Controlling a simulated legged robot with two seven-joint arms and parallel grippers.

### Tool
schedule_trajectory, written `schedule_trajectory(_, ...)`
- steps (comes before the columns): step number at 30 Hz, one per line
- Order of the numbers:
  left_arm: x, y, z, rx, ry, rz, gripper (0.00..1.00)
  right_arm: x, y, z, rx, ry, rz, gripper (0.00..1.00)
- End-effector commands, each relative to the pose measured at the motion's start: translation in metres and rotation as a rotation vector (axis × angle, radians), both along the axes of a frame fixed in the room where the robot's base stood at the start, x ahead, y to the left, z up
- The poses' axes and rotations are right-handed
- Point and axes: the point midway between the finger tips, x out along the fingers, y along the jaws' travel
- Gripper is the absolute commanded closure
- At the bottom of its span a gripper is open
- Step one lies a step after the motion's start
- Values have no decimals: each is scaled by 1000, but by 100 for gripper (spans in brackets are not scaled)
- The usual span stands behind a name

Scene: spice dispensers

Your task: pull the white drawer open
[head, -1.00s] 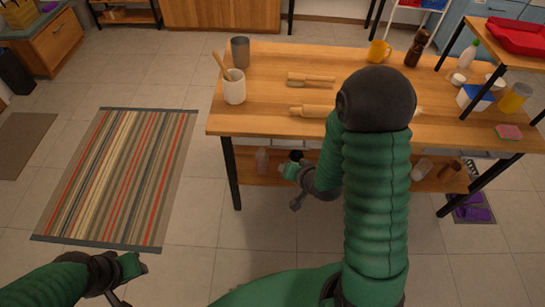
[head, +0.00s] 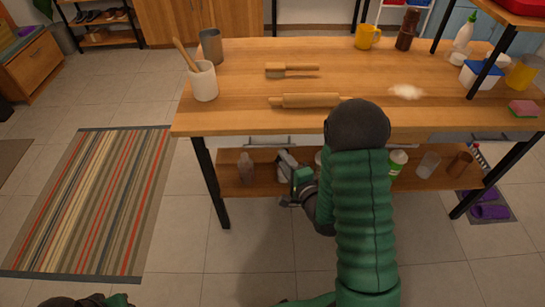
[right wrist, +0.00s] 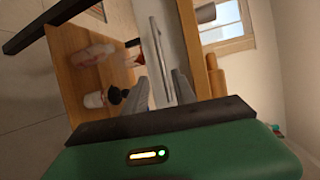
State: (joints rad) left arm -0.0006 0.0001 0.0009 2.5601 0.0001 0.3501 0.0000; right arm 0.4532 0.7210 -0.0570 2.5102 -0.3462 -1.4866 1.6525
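The white drawer (head: 268,142) sits under the front edge of the wooden table, left of centre; it looks shut. In the right wrist view its pale front (right wrist: 178,48) and long metal handle (right wrist: 160,55) run up and down the picture. My right gripper (head: 287,162) is just below the drawer front in the head view. In the right wrist view its two grey fingers (right wrist: 163,88) are apart, with the handle's near end between or just beyond them; contact cannot be told. My left gripper (head: 118,300) barely shows at the bottom left edge, its fingers cut off.
A lower shelf (head: 265,187) holds bottles and jars, including a clear bottle (head: 246,168). A grey drawer (head: 470,137) is at right. Floor in front is clear.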

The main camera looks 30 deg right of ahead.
Motion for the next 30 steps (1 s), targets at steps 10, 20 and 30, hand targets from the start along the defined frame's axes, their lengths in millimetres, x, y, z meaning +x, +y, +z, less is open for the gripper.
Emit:
schedule_trajectory(10, 0, 1, -19, 0, -1, 2, 64, 77, -9, -14, -1, -1, 3, 68)
schedule_trajectory(20, 0, 1, -20, 0, 0, 1, 64, 89, -12, -15, 1, 0, 1, 68)
schedule_trajectory(30, 0, 1, -21, 0, 0, 2, 64, 89, -12, -15, 0, 0, 2, 100)
